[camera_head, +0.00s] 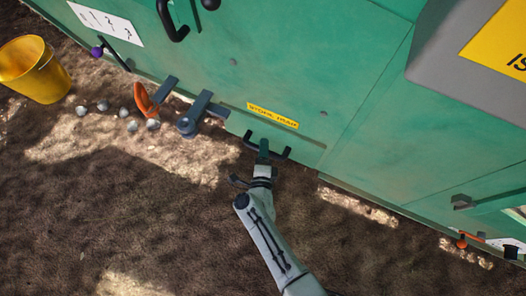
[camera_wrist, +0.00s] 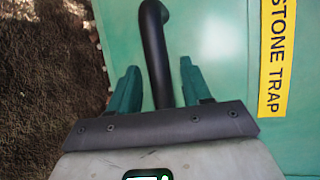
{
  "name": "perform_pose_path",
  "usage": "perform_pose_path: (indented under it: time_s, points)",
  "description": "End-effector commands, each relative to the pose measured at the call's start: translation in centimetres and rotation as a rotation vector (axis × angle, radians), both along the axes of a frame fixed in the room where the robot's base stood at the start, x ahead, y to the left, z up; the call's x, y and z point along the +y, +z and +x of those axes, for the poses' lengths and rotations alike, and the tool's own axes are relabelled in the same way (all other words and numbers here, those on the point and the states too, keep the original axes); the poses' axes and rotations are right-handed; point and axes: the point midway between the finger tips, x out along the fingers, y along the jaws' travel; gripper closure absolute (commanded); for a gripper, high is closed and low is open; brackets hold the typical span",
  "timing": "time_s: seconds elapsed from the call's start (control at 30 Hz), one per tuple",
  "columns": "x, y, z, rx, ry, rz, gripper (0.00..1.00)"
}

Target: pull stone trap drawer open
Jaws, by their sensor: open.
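The stone trap drawer (camera_head: 237,122) is a green panel low on the green machine, with a yellow "STONE TRAP" label (camera_head: 272,115). The label also shows at the right of the wrist view (camera_wrist: 276,55). Its black bar handle (camera_head: 284,154) is partly hidden behind my gripper in the head view. In the wrist view, the handle (camera_wrist: 155,50) runs between my two green fingers. My gripper (camera_head: 263,147) is open, with one finger on each side of the handle. I cannot tell whether the fingers touch it. The drawer front appears flush with the machine.
A yellow bucket (camera_head: 34,69) stands on the soil at the far left. Several pale stones or onions lie near it. Grey levers (camera_head: 195,114) and an orange lever (camera_head: 146,100) jut out left of the drawer. Bare soil lies in front of the machine.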

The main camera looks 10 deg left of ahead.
Motion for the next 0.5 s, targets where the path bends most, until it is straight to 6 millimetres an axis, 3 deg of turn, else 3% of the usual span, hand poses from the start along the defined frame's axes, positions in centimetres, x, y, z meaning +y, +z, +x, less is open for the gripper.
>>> perform_pose_path:
  time_s: [0.27,0.5]
  points:
    - [0.03,0.04,0.18,0.000,0.001,0.000,0.52]
    - [0.03,0.03,0.16,0.000,0.001,0.000,0.73]
